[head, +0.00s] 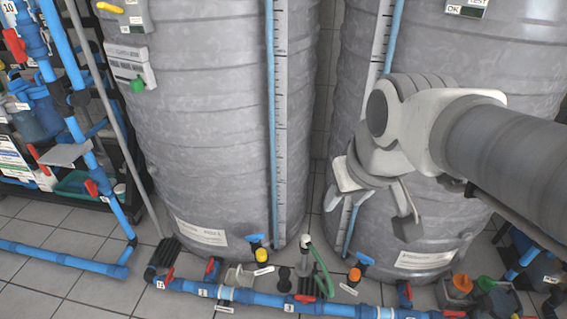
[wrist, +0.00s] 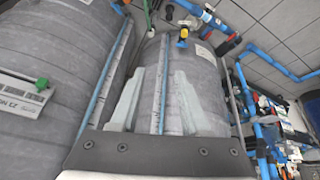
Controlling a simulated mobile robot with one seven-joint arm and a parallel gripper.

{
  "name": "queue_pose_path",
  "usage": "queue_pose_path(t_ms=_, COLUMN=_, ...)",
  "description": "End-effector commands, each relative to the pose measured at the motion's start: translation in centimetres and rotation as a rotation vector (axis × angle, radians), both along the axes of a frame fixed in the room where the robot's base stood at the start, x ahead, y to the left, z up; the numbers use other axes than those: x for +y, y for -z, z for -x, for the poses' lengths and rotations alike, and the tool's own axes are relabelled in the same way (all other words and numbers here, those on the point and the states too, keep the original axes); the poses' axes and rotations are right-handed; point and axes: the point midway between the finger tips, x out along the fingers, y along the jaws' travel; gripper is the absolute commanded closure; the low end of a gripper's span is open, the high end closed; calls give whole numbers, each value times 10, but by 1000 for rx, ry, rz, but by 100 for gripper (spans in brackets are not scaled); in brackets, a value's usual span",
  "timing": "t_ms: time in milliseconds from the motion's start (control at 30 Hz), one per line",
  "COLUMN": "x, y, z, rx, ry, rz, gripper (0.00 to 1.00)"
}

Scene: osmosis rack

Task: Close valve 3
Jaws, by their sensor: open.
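A label that looks like a 3 (head: 288,307) is on the blue floor pipe in front of the tanks. A red valve handle (head: 305,298) sits just right of it, low on the pipe; its exact angle is hard to tell. My gripper (head: 372,205) is open and empty in front of the right tank, above and to the right of that handle and well apart from it. In the wrist view the open fingers (wrist: 157,102) point along a grey tank. I cannot pick out valve 3 in the wrist view.
Large grey tanks (head: 200,130) stand behind the blue pipe (head: 250,298). Other red handles (head: 211,268), an orange-topped valve (head: 354,275) and a green hose (head: 318,265) crowd the area. A blue pipe frame (head: 75,120) stands at left. Tiled floor (head: 60,285) is open at front left.

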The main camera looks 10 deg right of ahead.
Motion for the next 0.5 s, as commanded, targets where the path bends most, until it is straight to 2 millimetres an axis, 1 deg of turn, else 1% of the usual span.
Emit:
queue_pose_path(t_ms=33, x=0, y=0, z=-15, rx=19, ry=-26, rz=11, gripper=54)
queue_pose_path(t_ms=133, x=0, y=3, z=-43, rx=42, ry=-83, rz=33, gripper=54)
queue_pose_path(t_ms=267, x=0, y=12, z=-79, rx=71, ry=-157, rz=62, gripper=54)
queue_pose_path(t_ms=300, x=0, y=16, z=-91, rx=79, ry=-179, rz=70, gripper=54)
queue_pose_path(t_ms=367, x=0, y=23, z=-107, rx=92, ry=-214, rz=83, gripper=54)
queue_pose_path(t_ms=500, x=0, y=46, z=-144, rx=122, ry=-294, rz=110, gripper=54)
